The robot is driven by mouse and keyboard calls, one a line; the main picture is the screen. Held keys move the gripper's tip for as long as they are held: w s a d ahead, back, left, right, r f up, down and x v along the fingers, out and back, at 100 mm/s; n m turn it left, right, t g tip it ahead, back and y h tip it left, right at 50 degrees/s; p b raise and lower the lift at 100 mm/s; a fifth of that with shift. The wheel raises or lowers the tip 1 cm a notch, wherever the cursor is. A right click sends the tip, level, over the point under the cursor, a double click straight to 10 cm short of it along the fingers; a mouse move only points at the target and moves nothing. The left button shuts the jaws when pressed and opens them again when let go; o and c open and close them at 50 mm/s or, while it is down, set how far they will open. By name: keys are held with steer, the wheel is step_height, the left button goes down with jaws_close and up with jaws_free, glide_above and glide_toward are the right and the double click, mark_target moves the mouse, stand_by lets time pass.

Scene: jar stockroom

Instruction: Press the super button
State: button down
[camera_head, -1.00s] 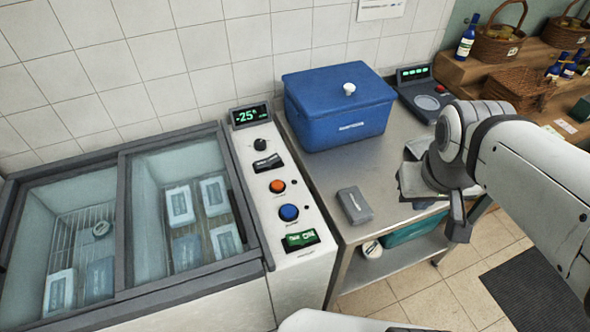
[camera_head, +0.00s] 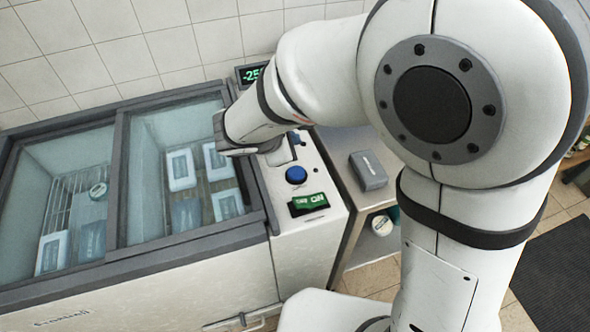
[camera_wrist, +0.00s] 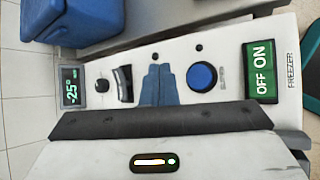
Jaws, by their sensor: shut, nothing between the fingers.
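The freezer's control panel (camera_head: 330,225) is a white sloped strip beside the chest. A round blue button (camera_head: 296,174) shows on it, and again in the wrist view (camera_wrist: 201,77). The orange button seen earlier is hidden; in the wrist view my gripper (camera_wrist: 160,70) covers the panel between the black rocker switch (camera_wrist: 124,83) and the blue button. The gripper's fingers are shut and empty. I cannot tell whether they touch the panel. My arm mostly hides the gripper in the head view.
A green ON/OFF switch (camera_head: 309,203) sits below the blue button. A black knob (camera_wrist: 102,85) and a display reading -25 (camera_wrist: 70,87) are at the panel's other end. A grey box (camera_head: 368,170) stands on the steel table. The glass-lidded freezer (camera_head: 125,185) is left of the panel.

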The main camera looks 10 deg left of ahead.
mark_target(293, 174)
step_height(293, 174, down, 9)
steer(key=b, duration=0.7)
steer(key=shift+d+r, duration=0.1)
stand_by(2.0)
steer(key=shift+f+b, duration=0.4)
steer(key=shift+b, duration=0.1)
steer(key=shift+f+b, duration=0.5)
steer(key=shift+b, duration=0.05)
stand_by(0.4)
stand_by(0.3)
steer(key=shift+r+p, duration=0.65)
steer(key=shift+r, duration=0.3)
